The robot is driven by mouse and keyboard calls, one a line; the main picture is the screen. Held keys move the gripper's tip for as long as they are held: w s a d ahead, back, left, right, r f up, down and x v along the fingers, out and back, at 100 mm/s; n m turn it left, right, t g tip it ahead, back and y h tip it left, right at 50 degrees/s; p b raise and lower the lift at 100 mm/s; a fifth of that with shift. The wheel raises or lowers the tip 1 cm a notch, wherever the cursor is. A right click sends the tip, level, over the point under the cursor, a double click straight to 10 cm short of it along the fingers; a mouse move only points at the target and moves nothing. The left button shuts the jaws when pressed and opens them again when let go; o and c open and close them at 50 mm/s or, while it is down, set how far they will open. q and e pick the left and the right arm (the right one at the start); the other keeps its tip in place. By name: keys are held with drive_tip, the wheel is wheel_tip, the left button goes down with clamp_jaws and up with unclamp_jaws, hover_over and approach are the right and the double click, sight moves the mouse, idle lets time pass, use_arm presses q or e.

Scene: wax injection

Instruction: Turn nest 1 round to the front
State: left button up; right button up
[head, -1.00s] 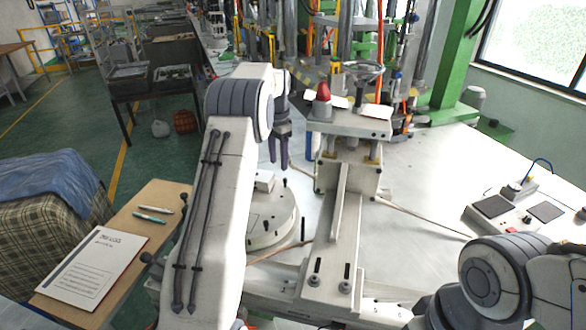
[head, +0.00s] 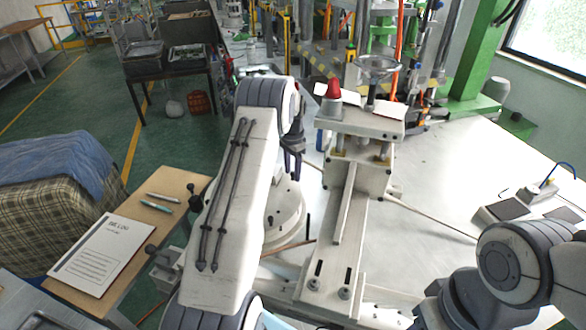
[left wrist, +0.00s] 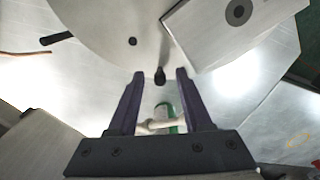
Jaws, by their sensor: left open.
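A pale round turntable (head: 286,222) with small dark pegs lies partly behind my left arm in the head view. Its grey disc (left wrist: 100,22) fills the top of the left wrist view. A grey block with a dark round hole (left wrist: 222,22) is at upper right there; I cannot tell which nest it is. My left gripper (head: 293,176) hangs over the turntable, its dark purple fingers apart. In the left wrist view, the open gripper (left wrist: 155,76) has a black-knobbed peg (left wrist: 160,76) showing between its fingertips; contact cannot be told. My right gripper is out of view.
A press-like fixture (head: 355,160) with a red cone (head: 334,88) stands right of the left gripper. A side table with a log sheet (head: 104,252) and pens is at left. A small device (head: 525,203) sits on the bench at right. A green-and-white item (left wrist: 166,112) shows below the fingers.

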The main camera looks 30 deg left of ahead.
use_arm(q)
drive_tip(key=shift+f, duration=0.15)
clamp_jaws()
idle(1.4)
